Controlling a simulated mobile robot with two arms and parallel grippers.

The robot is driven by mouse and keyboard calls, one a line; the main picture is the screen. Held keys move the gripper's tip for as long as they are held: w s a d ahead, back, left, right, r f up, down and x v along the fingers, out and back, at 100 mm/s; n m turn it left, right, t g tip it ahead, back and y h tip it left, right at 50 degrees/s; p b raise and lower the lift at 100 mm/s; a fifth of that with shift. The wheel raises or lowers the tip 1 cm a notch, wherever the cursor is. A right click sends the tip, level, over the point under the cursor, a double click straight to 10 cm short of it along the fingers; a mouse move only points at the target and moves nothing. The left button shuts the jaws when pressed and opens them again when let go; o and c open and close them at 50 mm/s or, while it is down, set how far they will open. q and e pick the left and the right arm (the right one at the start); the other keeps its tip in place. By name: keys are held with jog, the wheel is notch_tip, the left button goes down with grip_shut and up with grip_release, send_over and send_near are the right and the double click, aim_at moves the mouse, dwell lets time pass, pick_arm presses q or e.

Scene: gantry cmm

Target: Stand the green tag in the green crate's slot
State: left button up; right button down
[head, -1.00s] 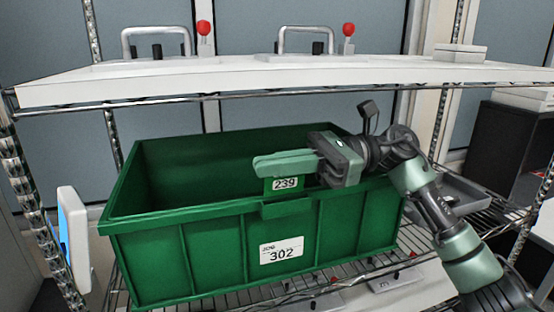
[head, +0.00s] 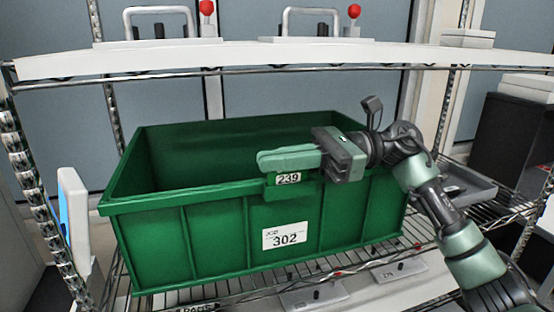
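The green crate (head: 215,240) stands on a wire shelf, with a white label reading 302 on its front. A small green slot holder (head: 310,189) sits at its front rim. The green tag (head: 289,179), with a white label reading 239, is upright at this holder. Its lower edge overlaps the holder; I cannot tell how deep it sits. My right gripper (head: 288,158) comes from the right, its fingers closed together on the tag's upper part, just above the rim. The fingers hide the tag's top. My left gripper is not in view.
A white upper shelf (head: 240,60) with handled fixtures runs above the crate. A white panel (head: 75,220) stands at the left post. Grey trays and small plates (head: 400,268) lie right of and below the crate.

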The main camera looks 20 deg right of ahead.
jog(key=shift+a+f+b, duration=0.1)
jog(key=shift+f+b, duration=0.3)
jog(key=shift+b, duration=0.05)
dwell(0.3)
jog(key=c, duration=1.6)
grip_release()
jog(key=shift+f, duration=0.1)
jog(key=shift+o, duration=1.8)
jog(key=shift+r+p, duration=1.15)
jog(key=shift+r, duration=1.35)
jog(key=shift+d+r, duration=0.1)
jog(key=shift+d, duration=0.1)
jog(key=shift+d+r, duration=0.1)
